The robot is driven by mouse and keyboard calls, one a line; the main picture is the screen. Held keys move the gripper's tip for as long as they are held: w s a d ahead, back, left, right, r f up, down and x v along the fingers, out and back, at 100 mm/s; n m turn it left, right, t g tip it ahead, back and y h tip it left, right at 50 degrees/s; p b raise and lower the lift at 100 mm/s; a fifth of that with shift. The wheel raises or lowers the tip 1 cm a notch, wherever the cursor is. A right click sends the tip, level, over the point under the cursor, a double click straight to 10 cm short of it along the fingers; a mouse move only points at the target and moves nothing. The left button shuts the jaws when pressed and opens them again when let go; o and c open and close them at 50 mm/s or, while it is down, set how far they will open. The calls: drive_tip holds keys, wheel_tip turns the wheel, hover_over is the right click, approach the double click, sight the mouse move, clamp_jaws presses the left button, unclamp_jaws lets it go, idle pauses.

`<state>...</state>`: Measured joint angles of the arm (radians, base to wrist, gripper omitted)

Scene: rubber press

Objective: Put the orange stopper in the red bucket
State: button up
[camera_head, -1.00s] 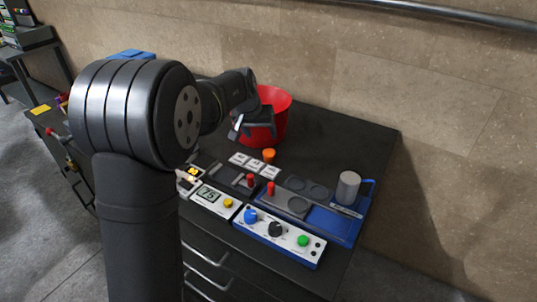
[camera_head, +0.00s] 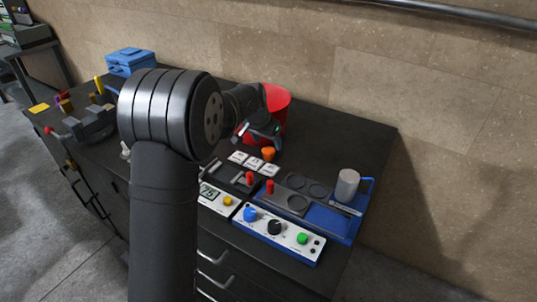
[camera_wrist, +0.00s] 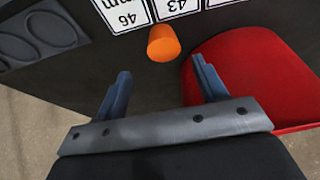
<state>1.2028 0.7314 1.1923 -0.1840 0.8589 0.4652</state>
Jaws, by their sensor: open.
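The orange stopper (camera_head: 268,153) stands on the dark tabletop, close to the white number cards. It also shows in the wrist view (camera_wrist: 164,43), ahead of the fingertips and roughly between their lines. The red bucket (camera_head: 274,101) stands behind the stopper, partly hidden by my arm; in the wrist view the bucket (camera_wrist: 250,75) is at the right, beside my right-hand finger. My gripper (camera_head: 262,138) is open and empty, close to the stopper. In the wrist view the two fingers of my gripper (camera_wrist: 160,84) are spread apart, with the stopper beyond them.
White number cards (camera_head: 254,163) lie just in front of the stopper. A tray with a metal cylinder (camera_head: 347,186) and a control box with knobs (camera_head: 278,236) are nearer the front right. A blue box (camera_head: 131,61) stands at the back left. The back right tabletop is clear.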

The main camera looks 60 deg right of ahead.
sight(269, 150)
drive_tip(key=shift+w+x, duration=0.15)
drive_tip(key=shift+x, duration=1.5)
drive_tip(key=shift+w+x, duration=0.15)
drive_tip(key=shift+x, duration=1.5)
drive_tip(key=shift+a, duration=0.15)
drive_tip(key=c, duration=1.1)
drive_tip(key=shift+c, duration=0.2)
